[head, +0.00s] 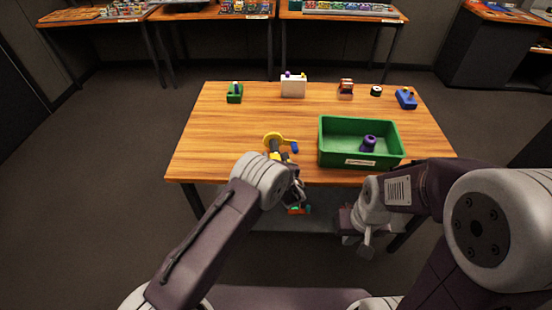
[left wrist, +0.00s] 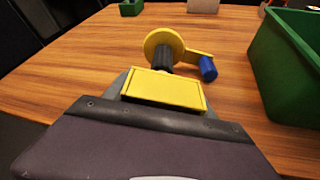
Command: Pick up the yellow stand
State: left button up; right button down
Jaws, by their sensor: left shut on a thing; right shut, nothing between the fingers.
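The yellow stand (head: 273,138) is near the front edge of the wooden table, with a round yellow wheel, a dark hub and a crank arm ending in a blue handle (head: 294,147). In the left wrist view its yellow block (left wrist: 165,88) sits between the fingers, with the wheel (left wrist: 162,45) beyond it. My left gripper (head: 279,157) is shut on the yellow stand; the arm hides part of its base. I cannot tell whether the stand touches the table. My right gripper (head: 367,240) is shut and empty, low in front of the table edge.
A green bin (head: 334,159) holding a purple piece (head: 368,143) stands right of the stand. Along the back are a green item (head: 235,94), a white box (head: 293,88), a red item (head: 346,86) and a blue item (head: 406,99). The table's left side (head: 215,140) is clear.

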pick_arm(q)
jog(key=shift+r, duration=0.35)
jog(key=shift+s+r, duration=0.25)
jog(key=s+b, duration=0.1)
jog(key=s, duration=1.8)
jog(key=shift+s, duration=0.3)
